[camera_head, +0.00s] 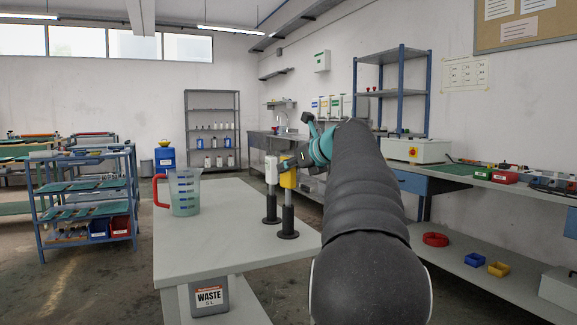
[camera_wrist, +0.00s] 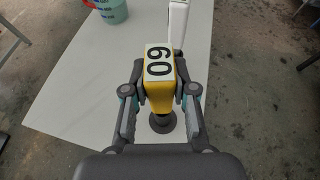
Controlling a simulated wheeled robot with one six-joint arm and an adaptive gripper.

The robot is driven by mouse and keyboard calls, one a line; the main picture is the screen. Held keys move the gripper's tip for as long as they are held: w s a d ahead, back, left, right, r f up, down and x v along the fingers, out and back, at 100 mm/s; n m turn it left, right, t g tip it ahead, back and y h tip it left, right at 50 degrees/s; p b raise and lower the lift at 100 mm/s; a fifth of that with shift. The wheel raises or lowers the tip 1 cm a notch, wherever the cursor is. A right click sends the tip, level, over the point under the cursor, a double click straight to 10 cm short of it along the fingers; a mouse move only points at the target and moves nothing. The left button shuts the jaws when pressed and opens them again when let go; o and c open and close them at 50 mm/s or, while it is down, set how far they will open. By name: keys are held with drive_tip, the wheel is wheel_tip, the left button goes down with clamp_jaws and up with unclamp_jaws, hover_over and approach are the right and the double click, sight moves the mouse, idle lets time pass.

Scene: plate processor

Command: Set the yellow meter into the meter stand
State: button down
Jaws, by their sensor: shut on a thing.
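The yellow meter (camera_head: 288,174) is at the top of a black post stand (camera_head: 288,217) with a round base near the table's right side. I cannot tell whether it is fully seated or just above the post. In the wrist view the yellow meter (camera_wrist: 159,66) shows a white face reading 60, and the stand's dark base (camera_wrist: 162,123) shows below it. My gripper (camera_wrist: 160,90) has a finger on each side of the meter and is shut on it. A white meter (camera_head: 271,169) stands on a second black post just behind; it also shows in the wrist view (camera_wrist: 178,22).
A clear measuring jug (camera_head: 185,193) with a red handle stands on the left of the pale table (camera_head: 215,235). A waste container (camera_head: 209,298) is below the table. The table between jug and stands is clear. A side bench (camera_head: 500,186) with instruments is at the right.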

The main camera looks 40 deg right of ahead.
drive_tip(key=shift+f, duration=0.4)
drive_tip(key=shift+c, duration=1.1)
unclamp_jaws()
drive_tip(key=shift+r, duration=0.15)
wheel_tip(320, 180, up, 3)
drive_tip(key=p, duration=0.3)
drive_tip(key=shift+r+p, duration=0.8)
drive_tip(key=shift+r, duration=0.55)
